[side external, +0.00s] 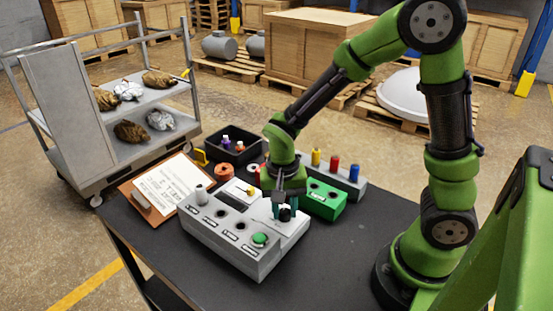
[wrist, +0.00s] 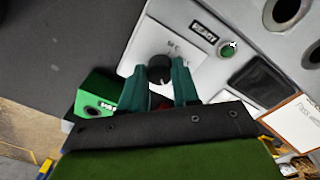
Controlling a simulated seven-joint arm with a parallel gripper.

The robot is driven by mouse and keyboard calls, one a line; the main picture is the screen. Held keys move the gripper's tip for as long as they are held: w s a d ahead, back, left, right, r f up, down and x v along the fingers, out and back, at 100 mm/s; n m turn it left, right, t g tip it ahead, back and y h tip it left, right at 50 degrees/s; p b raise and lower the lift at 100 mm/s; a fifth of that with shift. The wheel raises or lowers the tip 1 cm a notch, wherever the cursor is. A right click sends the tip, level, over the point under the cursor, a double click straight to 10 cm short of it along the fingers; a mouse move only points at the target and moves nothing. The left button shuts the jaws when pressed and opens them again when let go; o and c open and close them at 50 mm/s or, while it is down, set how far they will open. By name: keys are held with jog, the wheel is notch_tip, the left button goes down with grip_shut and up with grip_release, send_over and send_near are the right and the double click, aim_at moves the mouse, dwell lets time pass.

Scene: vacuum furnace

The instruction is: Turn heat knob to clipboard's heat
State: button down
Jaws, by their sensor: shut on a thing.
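The black heat knob (side external: 285,214) sits on a pale dial plate at the right end of the grey control panel (side external: 215,243). It also shows in the wrist view (wrist: 158,72), between my teal fingers. My gripper (side external: 284,206) points down over the knob and is shut on it, one finger on each side. The dial marks are partly hidden and too small to read. The clipboard (side external: 153,212) lies left of the panel with a printed white sheet; its text is too small to read. Its edge shows in the wrist view (wrist: 268,119).
A green button (side external: 259,239) and several round holes line the panel. A green box (side external: 324,203) stands close right of my gripper. Behind it are a grey block with coloured pegs (side external: 350,184) and a black bin (side external: 213,154). The table's front right is clear.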

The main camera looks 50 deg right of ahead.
aim_at(281, 211)
jog(key=shift+m, duration=0.6)
jog(key=c, duration=0.8)
grip_release()
jog(key=shift+r, duration=0.1)
jog(key=r, duration=1.6)
jog(key=shift+w+a+r, duration=0.2)
jog(key=shift+w+r, duration=0.1)
jog(key=shift+r, duration=0.05)
